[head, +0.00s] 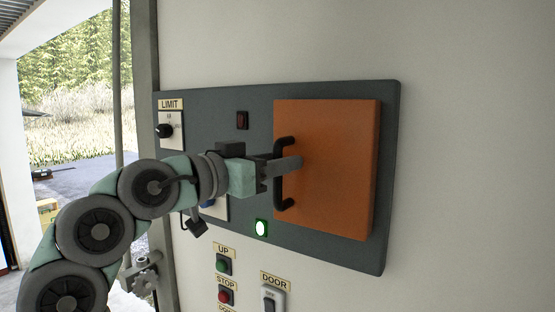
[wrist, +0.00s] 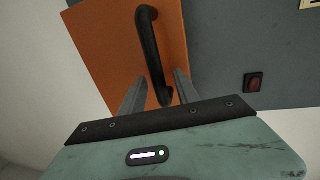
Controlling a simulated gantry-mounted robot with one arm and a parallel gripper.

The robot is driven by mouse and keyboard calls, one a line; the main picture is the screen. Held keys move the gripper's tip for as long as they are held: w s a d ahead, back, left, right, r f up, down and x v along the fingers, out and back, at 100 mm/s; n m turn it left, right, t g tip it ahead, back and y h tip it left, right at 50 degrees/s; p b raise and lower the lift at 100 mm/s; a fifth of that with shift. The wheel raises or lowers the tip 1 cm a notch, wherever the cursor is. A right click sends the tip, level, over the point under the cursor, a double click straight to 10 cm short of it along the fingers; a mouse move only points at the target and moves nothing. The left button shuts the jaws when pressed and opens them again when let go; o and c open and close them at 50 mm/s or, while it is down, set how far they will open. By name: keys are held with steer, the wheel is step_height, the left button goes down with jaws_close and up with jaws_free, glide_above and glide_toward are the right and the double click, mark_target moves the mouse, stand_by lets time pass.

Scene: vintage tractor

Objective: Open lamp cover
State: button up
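The orange lamp cover (head: 340,170) is a square box-like door on the dark grey panel. It looks closed against the panel. Its black handle (head: 279,180) is an upright bar on the cover's left edge. My gripper (head: 294,163) is at the handle's middle, coming from the left. In the wrist view, the handle (wrist: 150,45) passes between the two fingers of my gripper (wrist: 158,86), with a small gap showing on each side. The fingers look open and not closed on the bar. The cover (wrist: 105,50) fills the upper left there.
Below are UP (head: 223,265) and STOP (head: 226,296) buttons and a DOOR switch (head: 271,298). Free room lies in front of the bare wall on the right.

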steer(key=shift+c, duration=0.4)
jaws_close()
stand_by(0.9)
